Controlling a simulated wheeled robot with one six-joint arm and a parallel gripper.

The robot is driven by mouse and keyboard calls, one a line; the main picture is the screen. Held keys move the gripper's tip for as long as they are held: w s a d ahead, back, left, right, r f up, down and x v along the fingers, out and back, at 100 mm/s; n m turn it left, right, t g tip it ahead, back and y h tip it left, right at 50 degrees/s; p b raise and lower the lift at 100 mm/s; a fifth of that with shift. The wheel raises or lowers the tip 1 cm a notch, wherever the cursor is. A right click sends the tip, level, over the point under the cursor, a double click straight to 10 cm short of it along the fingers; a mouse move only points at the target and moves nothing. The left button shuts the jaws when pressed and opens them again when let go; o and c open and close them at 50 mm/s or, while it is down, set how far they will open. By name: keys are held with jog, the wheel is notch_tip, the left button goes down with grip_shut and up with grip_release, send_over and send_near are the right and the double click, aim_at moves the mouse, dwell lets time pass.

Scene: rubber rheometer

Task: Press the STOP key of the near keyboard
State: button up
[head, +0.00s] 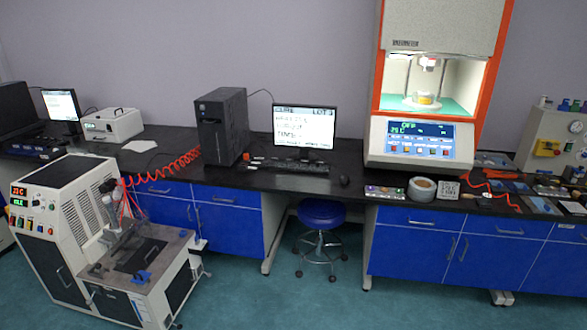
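A dark keyboard (287,166) lies on the black bench top in front of the middle monitor (305,126). Its keys are too small to read, so I cannot make out a STOP key. Another dark keyboard-like strip (32,150) lies at the far left, in front of the left monitor (62,104). I cannot tell from labels which one the task means. My gripper is not in view.
A black computer tower (221,124) stands left of the middle monitor, a mouse (344,181) to its right. An orange-framed rheometer (420,140) stands further right. A blue stool (321,213) stands before the bench. A white machine (70,215) occupies the left floor.

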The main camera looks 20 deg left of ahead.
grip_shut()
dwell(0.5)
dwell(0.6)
